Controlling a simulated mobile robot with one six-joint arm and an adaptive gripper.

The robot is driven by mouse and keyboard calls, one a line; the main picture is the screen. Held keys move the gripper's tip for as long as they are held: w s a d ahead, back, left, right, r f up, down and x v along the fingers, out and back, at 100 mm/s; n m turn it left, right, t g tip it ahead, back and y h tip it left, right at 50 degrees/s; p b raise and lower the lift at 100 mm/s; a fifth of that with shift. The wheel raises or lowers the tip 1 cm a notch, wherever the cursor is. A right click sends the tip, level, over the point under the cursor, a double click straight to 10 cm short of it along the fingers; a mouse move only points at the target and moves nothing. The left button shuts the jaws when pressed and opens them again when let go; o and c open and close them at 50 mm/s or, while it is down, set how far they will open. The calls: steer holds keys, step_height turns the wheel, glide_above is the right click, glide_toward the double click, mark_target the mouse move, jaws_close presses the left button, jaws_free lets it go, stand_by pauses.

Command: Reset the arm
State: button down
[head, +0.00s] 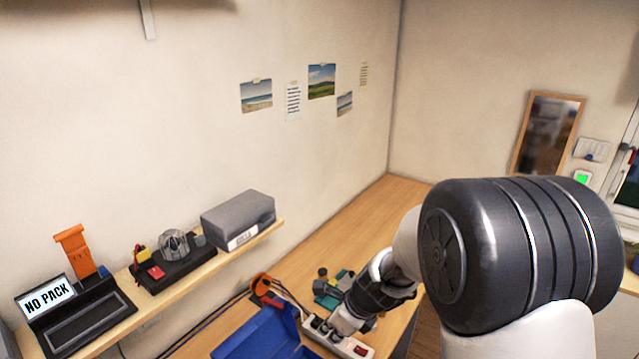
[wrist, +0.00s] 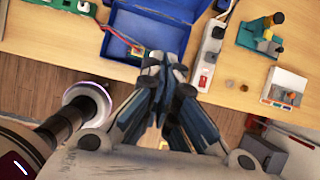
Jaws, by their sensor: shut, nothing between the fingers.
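My arm (head: 520,250) reaches out over the wooden workbench (head: 345,225) in the head view, and its big dark joint fills the right side. The arm's far end hangs near a white power strip; the fingertips are hidden in that view. In the wrist view my gripper (wrist: 165,68) is shut, with its fingertips together and nothing between them. The fingertips overlap the near edge of an open blue box (wrist: 120,48) in the picture; I cannot tell the height between them.
The power strip (wrist: 207,60) with a red switch lies right of the box. A shelf holds a "NO PACK" display (head: 47,298) and a grey box (head: 238,215). Bare bench lies behind.

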steer(key=s+d+f+n+h+b, duration=0.1)
steer(key=s+d+f+n+b, duration=0.1)
steer(key=s+n+b, duration=0.6)
steer(key=s+d+f+n+t+h+b, duration=0.1)
steer(key=s+d+f+n+b, duration=0.2)
steer(key=s+d+n+b, duration=0.2)
steer(key=s+d+f+n+h+b, duration=0.2)
steer(key=s+d+n+b, duration=0.1)
steer(key=s+n+b, duration=0.8)
steer(key=shift+s+d+f+t+b, duration=0.3)
steer(key=shift+s+f+b, duration=0.1)
steer(key=shift+s+b, duration=0.5)
